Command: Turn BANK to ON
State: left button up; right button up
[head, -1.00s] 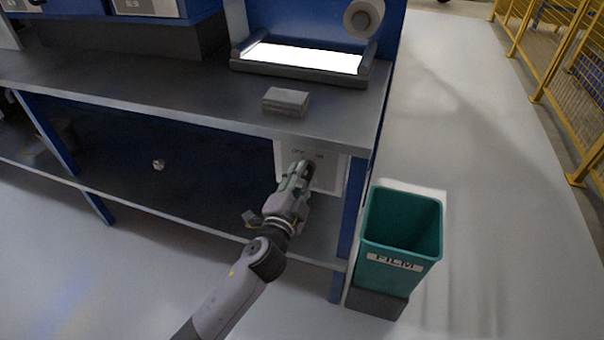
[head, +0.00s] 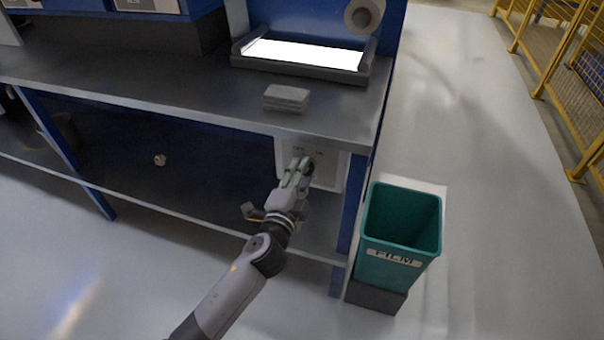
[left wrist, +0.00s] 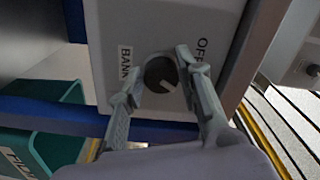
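The BANK knob (left wrist: 160,72) is a dark round dial on a pale panel (left wrist: 110,30), with a BANK label (left wrist: 126,65) on one side and OFF lettering (left wrist: 201,50) on the other. A pale mark shows on the knob's lower right in the left wrist view. My left gripper (left wrist: 160,70) has its fingers apart, one on each side of the knob; whether they touch it I cannot tell. In the head view my left gripper (head: 300,168) is at the panel (head: 329,172) under the bench, largely hiding the knob. My right gripper is out of view.
The benchtop (head: 180,95) overhangs the panel, and a blue leg (head: 350,205) stands just right of it. A lower shelf (head: 130,190) holds a small round item (head: 160,160). The aisle at right is clear.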

pick_arm(q)
jog(key=o, duration=0.4)
jog(key=shift+s, duration=0.1)
jog(key=v, duration=1.2)
